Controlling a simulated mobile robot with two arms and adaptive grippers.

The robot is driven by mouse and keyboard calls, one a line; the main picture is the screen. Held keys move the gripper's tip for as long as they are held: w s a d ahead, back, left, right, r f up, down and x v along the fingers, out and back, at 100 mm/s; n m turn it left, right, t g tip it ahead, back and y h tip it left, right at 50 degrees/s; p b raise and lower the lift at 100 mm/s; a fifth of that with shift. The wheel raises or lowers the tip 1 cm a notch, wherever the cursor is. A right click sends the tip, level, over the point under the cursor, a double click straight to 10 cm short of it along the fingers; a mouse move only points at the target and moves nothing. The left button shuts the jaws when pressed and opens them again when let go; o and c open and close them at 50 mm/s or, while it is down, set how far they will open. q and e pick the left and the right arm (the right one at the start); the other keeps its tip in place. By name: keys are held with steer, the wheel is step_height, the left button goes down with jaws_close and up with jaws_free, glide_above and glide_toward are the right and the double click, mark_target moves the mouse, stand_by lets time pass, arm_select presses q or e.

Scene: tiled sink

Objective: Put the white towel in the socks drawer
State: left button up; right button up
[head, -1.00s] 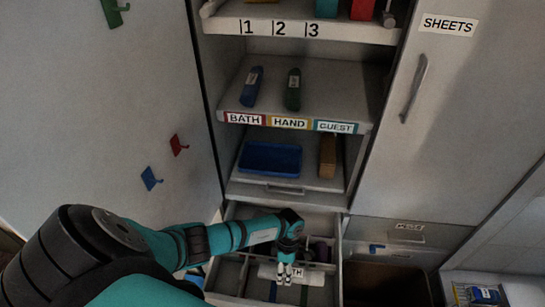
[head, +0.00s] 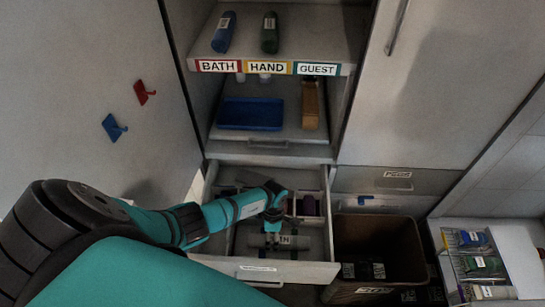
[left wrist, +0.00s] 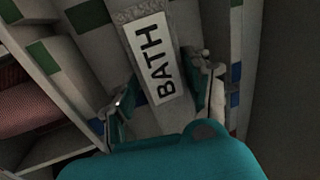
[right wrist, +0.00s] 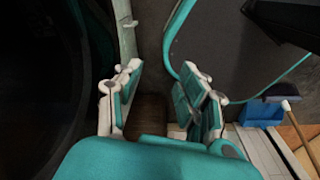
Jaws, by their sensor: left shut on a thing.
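A pale rolled towel (head: 303,242) with a BATH label lies across the open drawer (head: 318,272) in the head view. The towel (left wrist: 175,112) with its label fills the space between my left gripper's fingers in the left wrist view. My left gripper (head: 271,238) reaches down into the drawer and is shut on the towel. Its fingers (left wrist: 160,95) sit on both sides of the roll. The label on the drawer front is too small to read. My right gripper (right wrist: 155,95) is open and empty in the right wrist view, and is out of the head view.
Dividers split the drawer, with a dark purple item (head: 308,207) in a back compartment. Above are a blue tray (head: 252,113) and a shelf labelled BATH, HAND, GUEST (head: 267,68). A brown bin (head: 377,245) stands right of the drawer.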

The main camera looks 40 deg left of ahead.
arm_select(q)
steer(key=shift+f, duration=0.1)
steer(key=o, duration=0.9)
steer(key=shift+c, duration=0.2)
steer(key=o, duration=0.5)
steer(key=shift+c, duration=0.2)
steer(key=shift+r, duration=0.2)
steer(key=p+v, duration=0.7)
steer(key=v, duration=0.5)
steer(key=shift+s, duration=0.1)
